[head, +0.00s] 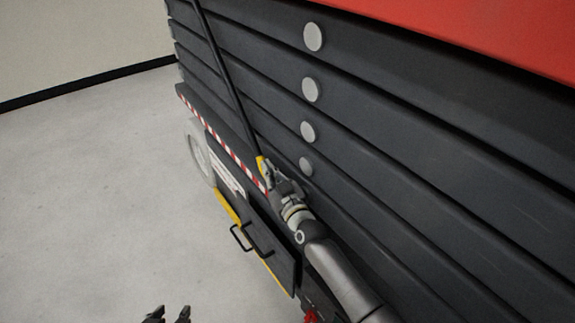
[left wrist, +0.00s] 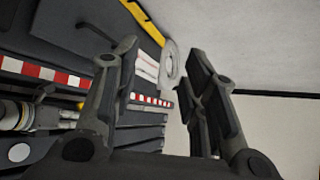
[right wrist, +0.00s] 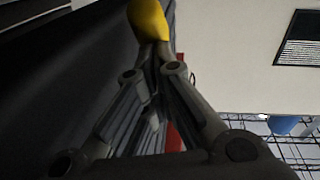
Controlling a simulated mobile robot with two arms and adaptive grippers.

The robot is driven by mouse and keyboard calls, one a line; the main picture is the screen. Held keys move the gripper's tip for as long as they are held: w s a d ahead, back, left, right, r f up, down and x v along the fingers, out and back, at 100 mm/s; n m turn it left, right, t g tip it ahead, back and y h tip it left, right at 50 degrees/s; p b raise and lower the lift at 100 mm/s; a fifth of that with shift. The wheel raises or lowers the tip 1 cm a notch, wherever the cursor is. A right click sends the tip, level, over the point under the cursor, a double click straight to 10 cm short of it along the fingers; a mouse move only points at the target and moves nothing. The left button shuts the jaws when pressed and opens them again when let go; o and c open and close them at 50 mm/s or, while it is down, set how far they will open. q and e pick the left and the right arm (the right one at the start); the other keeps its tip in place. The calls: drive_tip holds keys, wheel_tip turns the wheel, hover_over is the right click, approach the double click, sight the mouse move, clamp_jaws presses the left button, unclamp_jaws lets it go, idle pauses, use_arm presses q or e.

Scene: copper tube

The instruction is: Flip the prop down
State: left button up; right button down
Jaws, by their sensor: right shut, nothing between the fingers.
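The prop (head: 225,75) is a thin dark bar that slants down across the black ribbed side of the machine and has a yellow lower end. That yellow end shows large in the right wrist view (right wrist: 148,18), just beyond the fingertips. My right gripper (head: 266,172) is at the bar's lower end. In the right wrist view its fingertips (right wrist: 157,52) meet, with nothing between them; whether they touch the yellow end I cannot tell. My left gripper (head: 168,314) is open and empty, low over the floor and away from the prop; its spread fingers show in the left wrist view (left wrist: 160,65).
A red-and-white striped ledge (head: 220,137) runs along the machine below the bar. Under it are a white wheel (head: 198,152), a yellow-edged panel and a black handle (head: 242,238). Round grey discs (head: 312,37) dot the slats. Open grey floor (head: 100,180) lies to the left.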

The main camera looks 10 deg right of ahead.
use_arm(q)
drive_tip(key=w+d+r+t+h+b, duration=0.1)
drive_tip(key=w+d+r+t+b, duration=0.2)
drive_tip(key=r, duration=0.5)
drive_tip(key=w+r+t+h+b, duration=0.1)
drive_tip(key=w+r+t, duration=0.2)
drive_tip(key=r+t, duration=0.35)
use_arm(e)
drive_tip(key=w+f, duration=0.1)
drive_tip(key=w+a+f, duration=0.1)
drive_tip(key=f, duration=0.1)
drive_tip(key=shift+w+f, duration=0.1)
drive_tip(key=shift+w, duration=0.3)
drive_tip(key=shift+w+a+f+b, duration=0.3)
drive_tip(key=shift+w+f+b, duration=0.2)
drive_tip(key=shift+b, duration=0.1)
drive_tip(key=shift+w+a+f+b, duration=0.2)
drive_tip(key=shift+w+f+b, duration=0.2)
drive_tip(key=shift+b, duration=0.15)
drive_tip(key=shift+r, duration=0.1)
use_arm(q)
drive_tip(key=s+r+t+h, duration=0.1)
drive_tip(key=r+t, duration=0.2)
drive_tip(key=r, duration=0.3)
drive_tip(key=s+d+r+t+h, duration=0.1)
drive_tip(key=s+r+t+h, duration=0.1)
drive_tip(key=r, duration=0.4)
drive_tip(key=shift+s+m+t, duration=0.2)
drive_tip(key=shift+m+t, duration=0.1)
drive_tip(key=shift+t, duration=0.35)
